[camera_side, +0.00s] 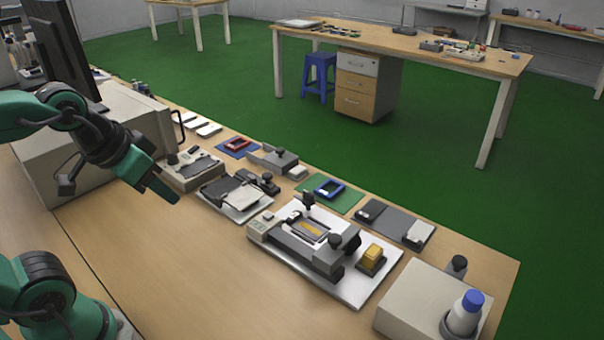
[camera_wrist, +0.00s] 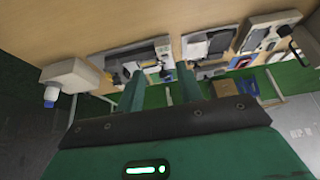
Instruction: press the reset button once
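No part is legibly marked as the reset button. A yellow block-shaped cap (camera_side: 373,253) on a dark base, possibly a button, sits at the right end of a grey test fixture (camera_side: 305,245) on a white plate.
A beige box (camera_side: 415,305) with a blue-capped bottle (camera_side: 466,312) stands right of the fixture. Other fixtures (camera_side: 235,195) line the bench's far edge to the left. A large beige machine (camera_side: 95,145) stands behind my arm. The bench's front part (camera_side: 210,295) is clear.

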